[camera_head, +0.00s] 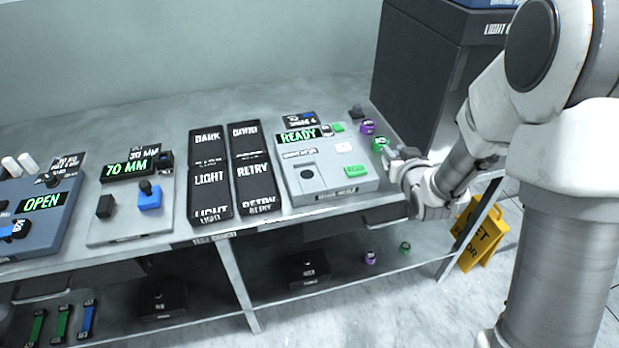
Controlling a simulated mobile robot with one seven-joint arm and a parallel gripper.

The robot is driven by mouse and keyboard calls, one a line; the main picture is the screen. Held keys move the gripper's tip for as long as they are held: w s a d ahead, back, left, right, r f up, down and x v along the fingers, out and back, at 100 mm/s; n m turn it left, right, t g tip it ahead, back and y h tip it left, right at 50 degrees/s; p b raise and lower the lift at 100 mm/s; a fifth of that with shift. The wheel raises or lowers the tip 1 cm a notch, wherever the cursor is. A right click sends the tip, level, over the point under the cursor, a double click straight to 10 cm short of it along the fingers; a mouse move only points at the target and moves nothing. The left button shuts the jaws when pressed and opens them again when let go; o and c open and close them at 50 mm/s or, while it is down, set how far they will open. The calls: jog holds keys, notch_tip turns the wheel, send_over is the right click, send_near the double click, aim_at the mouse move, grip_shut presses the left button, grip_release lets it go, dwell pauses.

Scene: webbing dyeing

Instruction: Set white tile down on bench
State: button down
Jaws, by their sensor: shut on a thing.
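My gripper (391,158) is at the right end of the bench (285,98), just right of the grey READY device and close to a green round piece (379,144). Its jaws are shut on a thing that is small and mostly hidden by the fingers. I take it to be the white tile, but its outline cannot be made out. A small white patch (343,147) shows on top of the READY device (318,183); I cannot tell whether it is a button or a loose piece.
A purple round piece (367,127) stands behind the green one. Black sample boards (209,178) and the 70 MM device (130,215) lie to the left. A dark cabinet (415,75) stands behind my gripper. A yellow floor sign (480,235) is below right. Bare bench lies at the back left.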

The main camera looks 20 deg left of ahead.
jog(key=a+r+n+g+y+b, duration=0.1)
jog(key=a+r+n+y+b, duration=0.1)
jog(key=a+r, duration=0.3)
jog(key=a+y, duration=0.1)
jog(key=a, duration=0.2)
jog(key=shift+s+a+n+g+b, duration=0.2)
jog(key=shift+a+n+g+b, duration=0.1)
jog(key=shift+n, duration=0.1)
jog(key=b, duration=0.2)
send_over(307, 175)
notch_tip(307, 175, down, 7)
jog(key=shift+w+r, duration=0.1)
jog(key=shift+f+b, duration=0.5)
jog(key=shift+f, duration=1.35)
jog(key=shift+f+b, duration=0.2)
jog(key=shift+b, duration=0.15)
jog(key=c, duration=0.7)
grip_release()
jog(key=shift+o, duration=0.2)
jog(key=shift+r+p, duration=0.2)
jog(key=shift+p, duration=0.5)
